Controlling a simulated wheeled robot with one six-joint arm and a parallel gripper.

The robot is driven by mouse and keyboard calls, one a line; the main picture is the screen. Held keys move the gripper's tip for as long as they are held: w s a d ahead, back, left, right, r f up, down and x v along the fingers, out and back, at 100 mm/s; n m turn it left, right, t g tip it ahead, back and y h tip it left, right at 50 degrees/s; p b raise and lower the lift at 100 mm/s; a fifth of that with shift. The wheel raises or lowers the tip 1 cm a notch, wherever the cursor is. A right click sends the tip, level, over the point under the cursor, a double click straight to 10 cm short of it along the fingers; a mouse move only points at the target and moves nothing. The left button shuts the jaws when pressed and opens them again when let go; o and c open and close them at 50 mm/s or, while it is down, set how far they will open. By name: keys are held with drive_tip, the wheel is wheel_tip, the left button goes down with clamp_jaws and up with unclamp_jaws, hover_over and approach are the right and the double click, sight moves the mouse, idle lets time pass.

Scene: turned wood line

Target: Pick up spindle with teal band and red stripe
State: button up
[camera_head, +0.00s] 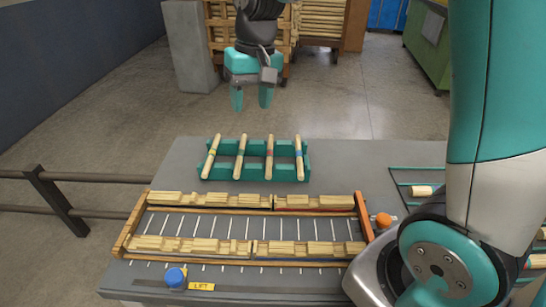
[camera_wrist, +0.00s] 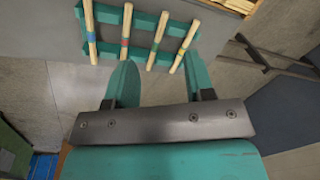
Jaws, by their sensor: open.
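Several light wooden spindles lie side by side across a teal rack (camera_head: 205,172) on the grey table. The third from the left, the spindle with what looks like a teal band and red stripe (camera_head: 269,165), also shows second from the left in the wrist view (camera_wrist: 127,25); its marks are small. My gripper (camera_head: 251,100) is open and empty, pointing down, apart from the spindles. Its two teal fingers (camera_wrist: 160,72) show below the rack in the wrist view.
Neighbouring spindles carry a yellow band (camera_head: 211,160), a green band (camera_head: 240,160) and a blue band (camera_head: 299,160), with narrow gaps between. A wood-framed tray (camera_head: 130,222) of pale blocks lies nearer. A blue button (camera_head: 175,277) and an orange knob (camera_head: 383,220) stand nearby.

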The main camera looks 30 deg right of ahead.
drive_tip(key=w+d+f+m+h, duration=0.1)
drive_tip(key=w+d+f+m, duration=0.45)
drive_tip(key=w+d, duration=0.45)
hover_over(270, 152)
drive_tip(key=shift+g, duration=0.3)
drive_tip(key=f, duration=0.7)
drive_tip(key=f+p, duration=0.1)
drive_tip(key=f, duration=0.3)
drive_tip(key=shift+w, duration=0.3)
drive_tip(key=shift+s+f+p, duration=0.15)
drive_tip(key=shift+f+p, duration=0.25)
drive_tip(key=shift+f, duration=1.15)
drive_tip(key=shift+s+f+p, duration=0.1)
drive_tip(key=shift+f+p, duration=0.3)
drive_tip(key=shift+f, duration=1.1)
clamp_jaws()
drive_tip(key=shift+r, duration=0.1)
